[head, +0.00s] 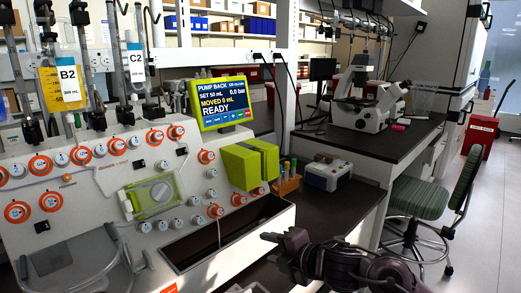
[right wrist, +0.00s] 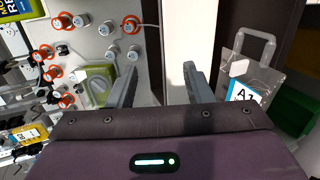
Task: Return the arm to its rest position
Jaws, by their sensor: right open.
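My right gripper (head: 283,240) shows at the bottom of the head view, in front of the cell processor's lower right corner. In the right wrist view its two fingers (right wrist: 160,88) are apart with nothing between them. The cell processor (head: 100,180) is a white panel with orange-ringed knobs, a green pump cover (head: 150,195) and a screen (head: 222,103) reading "PUMP BACK" and "READY". A yellow bag B2 (head: 62,85) and a clear bag C2 (head: 135,68) hang at its top left. My left gripper is not in view.
A clear bag labelled A (right wrist: 250,80) lies right of my fingers in the right wrist view, beside a green bin (right wrist: 298,108). A dark bench (head: 385,138) carries a microscope (head: 362,100). A green chair (head: 425,195) stands at the right, with open floor (head: 485,220) beyond it.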

